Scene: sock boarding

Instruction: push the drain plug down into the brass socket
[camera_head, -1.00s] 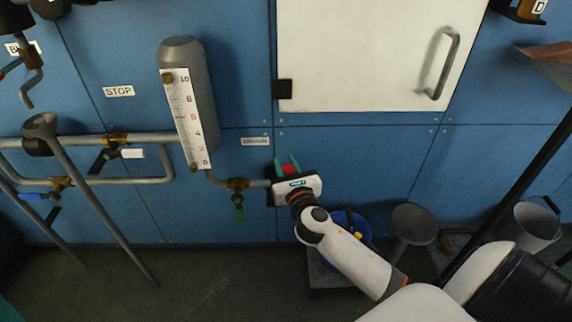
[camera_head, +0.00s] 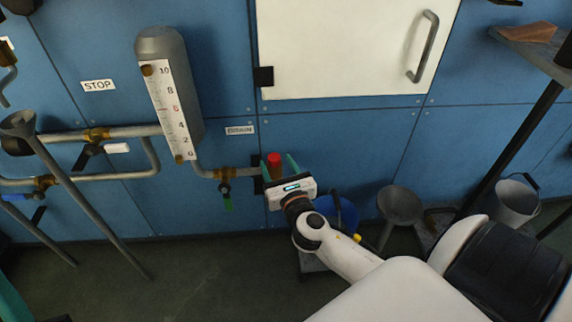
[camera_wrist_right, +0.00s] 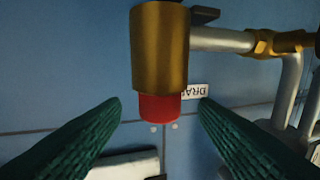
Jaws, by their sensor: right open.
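The red drain plug (camera_head: 274,159) stands upright at the end of the drain pipe, partly hidden by my right gripper in the head view. In the right wrist view, which is upside down, the red plug (camera_wrist_right: 160,107) sticks out of the brass socket (camera_wrist_right: 160,45). My right gripper (camera_head: 279,163) is open, its green fingers on either side of the plug in the picture. In the right wrist view its fingertips (camera_wrist_right: 160,104) show a gap on both sides of the plug; I cannot tell the depth. My left gripper is not in view.
A grey tank with a scale (camera_head: 176,108) and pipes with valves stand left of my gripper. A white cabinet door (camera_head: 345,50) is above. A blue bucket (camera_head: 337,212) and a grey funnel (camera_head: 400,205) are to the lower right.

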